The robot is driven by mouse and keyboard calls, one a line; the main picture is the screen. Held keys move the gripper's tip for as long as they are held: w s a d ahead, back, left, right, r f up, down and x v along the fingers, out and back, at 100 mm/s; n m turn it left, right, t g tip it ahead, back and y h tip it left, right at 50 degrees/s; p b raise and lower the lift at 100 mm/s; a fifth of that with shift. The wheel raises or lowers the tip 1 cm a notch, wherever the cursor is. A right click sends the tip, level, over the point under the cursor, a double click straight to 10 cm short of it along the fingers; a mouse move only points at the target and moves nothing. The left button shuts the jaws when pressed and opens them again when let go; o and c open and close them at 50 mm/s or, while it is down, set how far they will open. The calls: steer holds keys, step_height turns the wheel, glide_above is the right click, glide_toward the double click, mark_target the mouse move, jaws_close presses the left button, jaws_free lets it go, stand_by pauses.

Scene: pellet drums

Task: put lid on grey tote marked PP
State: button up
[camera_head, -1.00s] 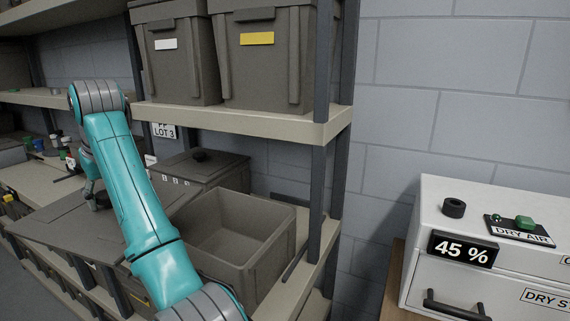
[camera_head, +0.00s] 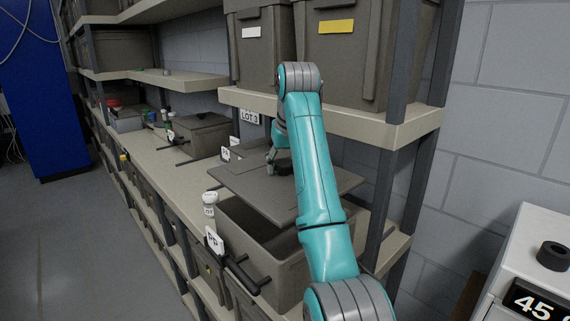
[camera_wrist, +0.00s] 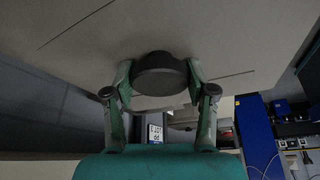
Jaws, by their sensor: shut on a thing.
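The grey lid (camera_head: 249,186) is a flat panel with a dark round knob, held above the rear part of the open tote in the head view. My gripper (camera_head: 279,163) is shut on the lid's knob. The wrist view shows both fingers of my gripper (camera_wrist: 158,80) on either side of the dark knob (camera_wrist: 160,72), with the lid's flat face (camera_wrist: 225,35) beyond. The grey tote marked PP (camera_head: 262,255) stands open on the shelf, with a white PP tag (camera_head: 214,241) at its front left. My arm hides part of the tote and lid.
A small white bottle (camera_head: 210,203) stands beside the tote. A lidded grey box (camera_head: 201,135) stands farther left along the shelf (camera_head: 165,180). The upper shelf (camera_head: 345,119) holds two large totes close above my arm. Dark uprights (camera_head: 402,120) stand to the right.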

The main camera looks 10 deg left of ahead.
step_height(320, 180, down, 7)
steer(key=shift+a+r, duration=0.15)
stand_by(0.5)
steer(key=shift+s+f, duration=0.1)
steer(key=shift+f, duration=1)
stand_by(1.5)
steer(key=o, duration=1.4)
steer(key=shift+o, duration=0.2)
steer(key=shift+r, duration=3)
